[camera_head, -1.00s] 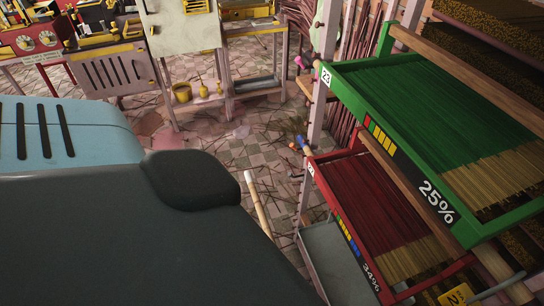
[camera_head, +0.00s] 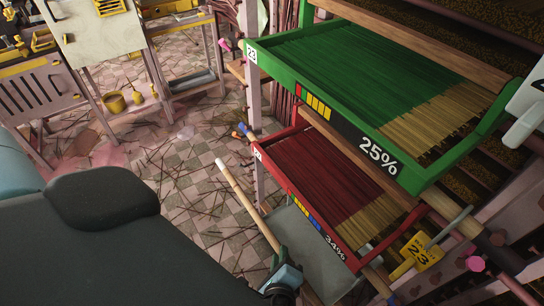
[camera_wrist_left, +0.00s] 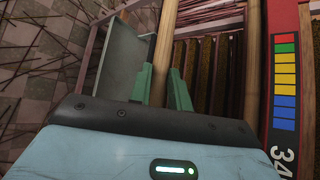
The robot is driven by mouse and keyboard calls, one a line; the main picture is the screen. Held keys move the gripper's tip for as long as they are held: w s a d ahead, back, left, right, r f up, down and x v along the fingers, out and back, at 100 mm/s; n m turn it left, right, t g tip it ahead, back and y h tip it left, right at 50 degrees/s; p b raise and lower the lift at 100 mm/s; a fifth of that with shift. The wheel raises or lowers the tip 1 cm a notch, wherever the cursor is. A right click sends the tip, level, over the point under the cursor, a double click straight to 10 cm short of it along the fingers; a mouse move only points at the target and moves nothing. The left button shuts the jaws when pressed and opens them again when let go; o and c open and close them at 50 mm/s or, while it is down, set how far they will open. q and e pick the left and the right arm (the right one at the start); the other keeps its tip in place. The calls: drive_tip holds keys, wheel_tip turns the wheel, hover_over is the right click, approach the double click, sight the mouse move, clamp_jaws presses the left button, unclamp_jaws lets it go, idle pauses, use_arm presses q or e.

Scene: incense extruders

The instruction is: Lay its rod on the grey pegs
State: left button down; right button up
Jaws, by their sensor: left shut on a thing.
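A pale wooden rod (camera_head: 243,198) with a white end slants across the head view, beside the red tray (camera_head: 325,180). My left gripper (camera_head: 281,268) is shut on its lower part. In the left wrist view, the green fingers of my left gripper (camera_wrist_left: 161,80) close around the rod (camera_wrist_left: 165,40), which runs away from me. The rod is in the air, apart from the tray's front edge. A short grey bar (camera_head: 458,219) shows at the lower right; I cannot tell if it is one of the grey pegs. My right gripper is out of view.
A green tray (camera_head: 380,143) of incense sticks hangs above the red one on the rack. A yellow tag (camera_head: 421,250) stands at the lower right, near a pink knob (camera_head: 475,263). A grey panel (camera_head: 318,255) lies beside the rod. The floor at left is open, with scattered sticks.

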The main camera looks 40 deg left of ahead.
use_arm(q)
drive_tip(key=w+d+f+b, duration=0.2)
drive_tip(key=w+d+b, duration=0.1)
drive_tip(key=w+b, duration=0.3)
drive_tip(key=shift+w+f, duration=0.35)
drive_tip(key=shift+w, duration=0.75)
drive_tip(key=c, duration=1.4)
unclamp_jaws()
drive_tip(key=shift+c, duration=0.2)
drive_tip(key=shift+o, duration=1)
